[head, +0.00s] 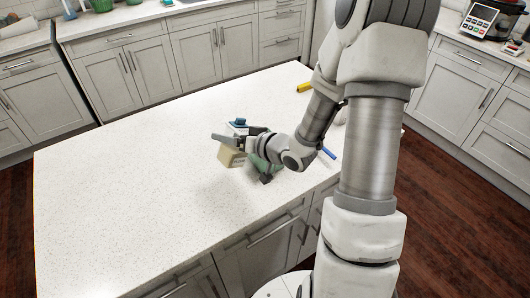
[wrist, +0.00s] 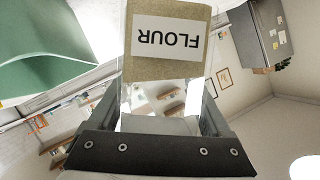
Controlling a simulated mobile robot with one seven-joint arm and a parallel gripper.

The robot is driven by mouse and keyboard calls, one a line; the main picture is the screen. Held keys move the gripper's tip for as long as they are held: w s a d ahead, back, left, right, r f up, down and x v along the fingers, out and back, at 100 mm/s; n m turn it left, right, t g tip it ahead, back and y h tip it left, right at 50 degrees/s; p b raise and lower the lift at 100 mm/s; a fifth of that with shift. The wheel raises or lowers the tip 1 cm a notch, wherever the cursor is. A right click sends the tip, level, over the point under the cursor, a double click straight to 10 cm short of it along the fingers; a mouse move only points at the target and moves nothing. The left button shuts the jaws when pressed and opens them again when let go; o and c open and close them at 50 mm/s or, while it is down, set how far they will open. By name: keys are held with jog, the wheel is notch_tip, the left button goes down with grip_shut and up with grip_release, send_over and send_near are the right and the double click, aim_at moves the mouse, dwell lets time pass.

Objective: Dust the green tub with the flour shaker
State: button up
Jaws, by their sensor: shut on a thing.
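The green tub (head: 258,161) is on the counter close to my gripper, mostly hidden by my wrist. A green surface, apparently the tub (wrist: 45,50), fills the upper left of the wrist view, beside the shaker.
The white island counter (head: 130,180) is clear on its left. A yellow object (head: 304,87) lies at its far right edge, and a blue stick-like object (head: 329,153) lies right of my wrist. Green containers (head: 101,5) stand on the back counter, away from the island.

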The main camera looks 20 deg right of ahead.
aim_at(231, 126)
jog(key=shift+s+a+r+n+h+b, duration=0.1)
jog(key=shift+a+r+n+h+b, duration=0.15)
jog(key=shift+r+n, duration=0.2)
jog(key=shift+s+a+r+n+h+b, duration=0.1)
jog(key=shift+r+n+h+b, duration=0.15)
jog(key=shift+r+n, duration=0.15)
jog(key=shift+w, duration=0.1)
notch_tip(231, 126, up, 3)
jog(key=p, duration=0.3)
jog(key=shift+r, duration=0.1)
